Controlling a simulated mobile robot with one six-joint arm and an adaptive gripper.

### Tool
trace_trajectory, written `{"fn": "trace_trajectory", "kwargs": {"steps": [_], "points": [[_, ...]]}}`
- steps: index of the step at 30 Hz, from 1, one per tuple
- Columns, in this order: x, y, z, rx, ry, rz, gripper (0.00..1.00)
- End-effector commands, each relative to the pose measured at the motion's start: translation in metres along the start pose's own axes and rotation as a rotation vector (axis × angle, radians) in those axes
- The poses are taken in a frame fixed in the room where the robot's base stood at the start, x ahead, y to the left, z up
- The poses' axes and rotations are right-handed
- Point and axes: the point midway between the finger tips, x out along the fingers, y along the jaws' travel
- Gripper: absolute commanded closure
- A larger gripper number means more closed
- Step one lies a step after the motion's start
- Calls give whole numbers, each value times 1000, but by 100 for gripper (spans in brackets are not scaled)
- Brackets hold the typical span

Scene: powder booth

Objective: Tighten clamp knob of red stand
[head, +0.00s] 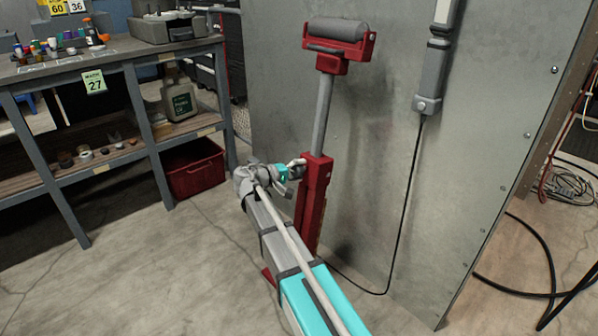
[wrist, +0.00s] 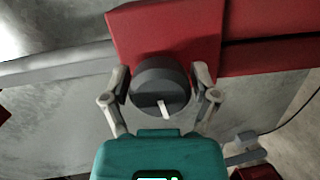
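The red stand (head: 314,195) rises beside the metal booth wall. A grey post (head: 323,115) comes out of its red upright, with a grey roller (head: 337,29) in a red cradle on top. The clamp knob (wrist: 160,84) is dark, round and has a pale pointer mark, in front of a red block of the stand. In the wrist view, my gripper (wrist: 161,88) has one finger on each side of the knob, with the pads against its edges. In the head view, my gripper (head: 296,170) is at the top of the red upright, and my wrist partly hides the knob.
A metal booth wall (head: 380,180) stands close behind the stand, with a hanging black cable (head: 407,210). A shelf bench (head: 150,100) with bottles and a red bin (head: 193,168) are at left. More cables lie on the floor at right. Open floor lies at lower left.

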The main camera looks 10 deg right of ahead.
Motion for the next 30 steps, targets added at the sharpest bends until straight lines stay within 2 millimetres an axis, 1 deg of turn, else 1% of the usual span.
{"fn": "trace_trajectory", "kwargs": {"steps": [1, 2, 19, 23, 30], "points": [[0, 0, 0, 0, 0, 0, 4], [0, 0, 0, 0, 0, 0, 0], [-1, 0, 0, -14, 1, 2, 0], [-1, 0, 0, -46, 1, 7, 0], [-1, -1, 0, -164, 1, 25, 0]]}}
